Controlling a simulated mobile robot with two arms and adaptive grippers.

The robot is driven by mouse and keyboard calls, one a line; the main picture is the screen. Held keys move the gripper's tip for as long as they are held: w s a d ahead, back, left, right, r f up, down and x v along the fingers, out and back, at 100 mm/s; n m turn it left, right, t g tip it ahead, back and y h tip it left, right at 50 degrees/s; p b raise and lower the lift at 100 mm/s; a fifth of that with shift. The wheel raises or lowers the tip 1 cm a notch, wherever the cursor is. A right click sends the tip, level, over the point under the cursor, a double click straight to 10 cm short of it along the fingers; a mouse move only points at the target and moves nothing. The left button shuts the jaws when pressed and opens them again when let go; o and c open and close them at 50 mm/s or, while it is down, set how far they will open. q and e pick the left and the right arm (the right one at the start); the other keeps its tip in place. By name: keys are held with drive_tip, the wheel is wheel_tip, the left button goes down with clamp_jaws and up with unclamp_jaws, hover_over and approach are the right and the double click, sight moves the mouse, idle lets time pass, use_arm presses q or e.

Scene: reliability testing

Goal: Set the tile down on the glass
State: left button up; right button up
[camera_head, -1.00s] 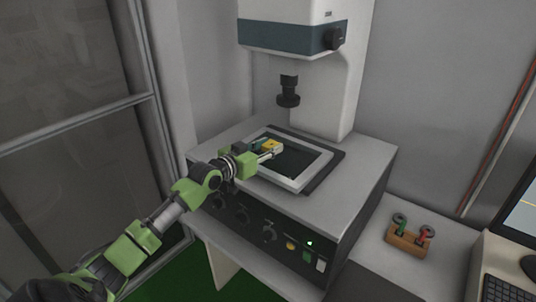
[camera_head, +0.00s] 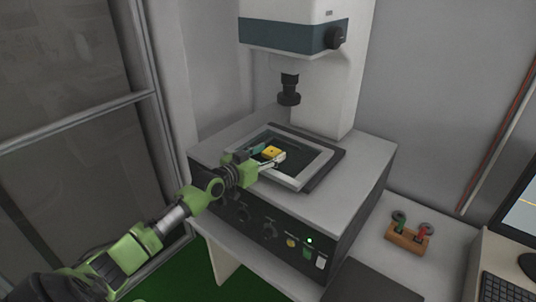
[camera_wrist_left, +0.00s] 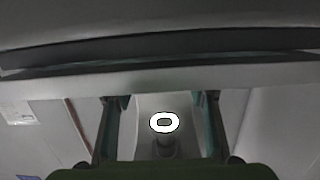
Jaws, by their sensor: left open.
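The yellow tile (camera_head: 272,152) lies flat over the left part of the dark glass (camera_head: 299,163), inside the pale square frame of the machine's stage. It appears to rest on the glass, but a small gap cannot be ruled out. My left gripper (camera_head: 268,156) is open, low over the stage, with its fingers apart on either side of the tile. In the left wrist view both fingers stand apart (camera_wrist_left: 160,130), and I cannot make out the tile there. My right gripper is not in view.
The lens (camera_head: 289,92) with its white ring light (camera_wrist_left: 164,122) hangs above the stage. The control panel (camera_head: 270,228) faces front.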

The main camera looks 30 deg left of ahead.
use_arm(q)
drive_tip(key=shift+r, duration=0.15)
drive_tip(key=s, duration=0.3)
drive_tip(key=s+r+b, duration=0.1)
drive_tip(key=s, duration=0.6)
drive_tip(key=shift+s+a+r, duration=0.2)
drive_tip(key=shift+a, duration=0.2)
drive_tip(key=shift+s+r+b, duration=0.2)
drive_tip(key=shift+s+b, duration=0.15)
drive_tip(key=shift+s, duration=0.4)
